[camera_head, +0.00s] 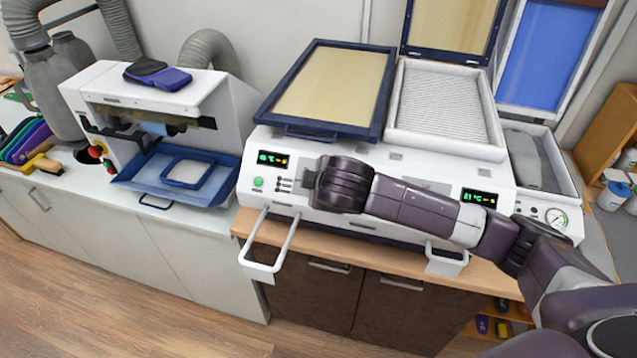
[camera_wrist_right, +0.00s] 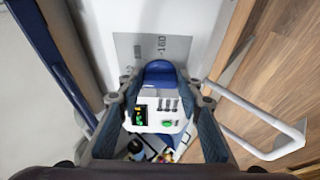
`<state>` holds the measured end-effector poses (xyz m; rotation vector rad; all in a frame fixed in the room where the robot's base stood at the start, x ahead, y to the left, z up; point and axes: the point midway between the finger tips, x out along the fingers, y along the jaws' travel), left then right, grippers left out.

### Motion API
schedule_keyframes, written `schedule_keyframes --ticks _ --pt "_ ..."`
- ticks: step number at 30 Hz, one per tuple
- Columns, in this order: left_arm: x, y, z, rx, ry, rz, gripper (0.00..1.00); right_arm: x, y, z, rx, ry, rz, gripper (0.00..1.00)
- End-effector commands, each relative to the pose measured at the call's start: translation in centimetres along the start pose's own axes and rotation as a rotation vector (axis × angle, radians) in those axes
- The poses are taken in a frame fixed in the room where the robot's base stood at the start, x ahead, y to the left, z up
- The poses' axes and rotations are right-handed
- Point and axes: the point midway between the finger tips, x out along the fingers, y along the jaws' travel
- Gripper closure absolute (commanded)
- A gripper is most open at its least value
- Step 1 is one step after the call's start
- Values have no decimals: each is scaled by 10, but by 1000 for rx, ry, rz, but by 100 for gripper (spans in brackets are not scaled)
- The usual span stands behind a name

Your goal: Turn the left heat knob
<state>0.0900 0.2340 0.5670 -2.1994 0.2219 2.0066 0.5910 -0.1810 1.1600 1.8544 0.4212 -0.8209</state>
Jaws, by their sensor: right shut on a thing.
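The white heating machine (camera_head: 400,160) has a left display (camera_head: 273,159) with green digits and a right display (camera_head: 479,197). The left heat knob (camera_wrist_right: 160,72) is blue and sits on a grey plate with a printed scale; "160" is readable there. My right gripper (camera_wrist_right: 161,88) has its two fingers on either side of the knob and is shut on it. In the head view my right arm reaches in from the right across the front panel. Its wrist hides the knob, and the gripper (camera_head: 312,182) is mostly hidden. My left gripper is not in view.
White handles (camera_head: 275,262) stick out below the panel. The left navy-framed lid (camera_head: 330,88) is down; the right lid (camera_head: 450,25) stands open over a white bed (camera_head: 440,100). A white press (camera_head: 165,110) with a blue tray (camera_head: 175,180) stands left.

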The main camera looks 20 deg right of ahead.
Motion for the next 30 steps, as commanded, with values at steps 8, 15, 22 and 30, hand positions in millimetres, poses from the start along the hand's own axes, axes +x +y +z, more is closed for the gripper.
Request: schedule_keyframes --ticks 8,15,22,30 --pt "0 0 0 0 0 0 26 0 0 0 0 1 1 63" --pt "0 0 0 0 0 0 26 0 0 0 -1 1 0 49" --pt "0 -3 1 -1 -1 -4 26 -4 0 -1 -1 2 0 49" --pt "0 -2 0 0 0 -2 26 -47 1 -2 -2 6 2 49"
